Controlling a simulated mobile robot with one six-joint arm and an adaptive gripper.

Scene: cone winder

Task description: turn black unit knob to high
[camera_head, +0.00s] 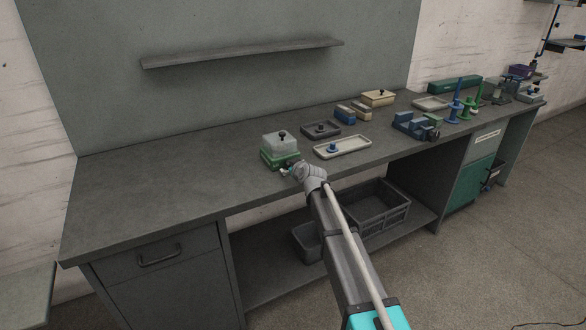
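My gripper (287,172) is small in view, at the front of a green box (268,160) with a pale lid and a black knob (282,134) on top. The fingertips are close to the box's lower front; whether they touch it or hold anything is too small to tell. A dark grey, low tray-like unit (309,133) with a small black knob (320,126) is behind and to the right of the gripper. I cannot tell which is the black unit, nor read any knob's setting.
A pale tray (358,149) with a blue knobbed piece (333,148) is right of the gripper. Blue and cream blocks, a cream lidded box (378,97) and blue fixtures (411,123) stand farther right. The bench's left part (150,190) is clear. A shelf (245,53) hangs above.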

